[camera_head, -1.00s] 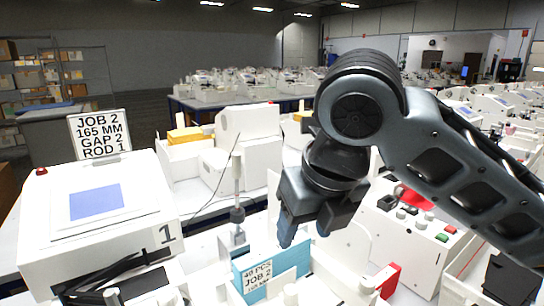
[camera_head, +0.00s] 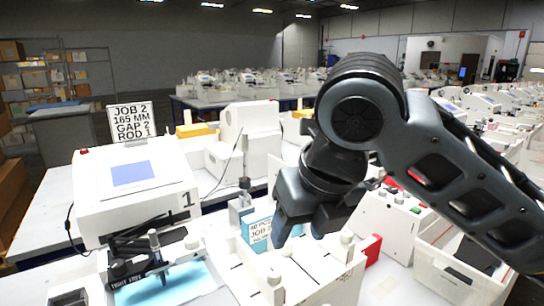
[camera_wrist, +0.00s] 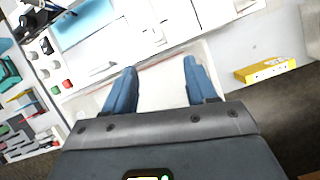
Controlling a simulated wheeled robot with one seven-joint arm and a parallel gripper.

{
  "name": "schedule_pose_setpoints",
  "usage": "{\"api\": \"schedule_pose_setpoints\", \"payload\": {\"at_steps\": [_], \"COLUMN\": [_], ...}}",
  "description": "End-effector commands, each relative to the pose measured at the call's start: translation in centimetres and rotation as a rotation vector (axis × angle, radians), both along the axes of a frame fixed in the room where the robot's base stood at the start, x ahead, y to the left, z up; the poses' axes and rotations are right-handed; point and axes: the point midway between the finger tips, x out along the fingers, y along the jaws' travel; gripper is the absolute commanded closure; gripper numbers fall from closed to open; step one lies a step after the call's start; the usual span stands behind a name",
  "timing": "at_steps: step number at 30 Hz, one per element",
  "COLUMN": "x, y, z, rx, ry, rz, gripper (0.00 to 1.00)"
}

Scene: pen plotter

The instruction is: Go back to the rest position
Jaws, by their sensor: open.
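My gripper (camera_head: 300,226) hangs from my bent arm on the right of the head view, fingers pointing down. It is open, with nothing seen between the fingers. In the head view it overlaps the right side of the blue job card holder (camera_head: 257,231); whether it touches anything there I cannot tell. In the wrist view my two blue fingers (camera_wrist: 157,82) stand apart, over a pale tray-like surface (camera_wrist: 160,88). A white machine (camera_head: 135,205) marked 1, with a blue screen, stands at the left under a JOB 2 sign (camera_head: 132,121).
A pen (camera_head: 156,256) stands over a light blue sheet (camera_head: 165,285) at front left. A white box (camera_head: 390,222) with buttons and an open white bin (camera_head: 455,270) are on the right. A yellow box (camera_wrist: 265,70) shows in the wrist view.

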Motion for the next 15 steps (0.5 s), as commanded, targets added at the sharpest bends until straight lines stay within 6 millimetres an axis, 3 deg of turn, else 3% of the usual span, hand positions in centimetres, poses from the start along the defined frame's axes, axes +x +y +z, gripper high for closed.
{"api": "schedule_pose_setpoints", "payload": {"at_steps": [15], "x": [-1.2], "y": [5.5], "z": [-1.2], "rx": [0.371], "ry": [0.053], "rz": [-0.147], "gripper": [0.43]}}
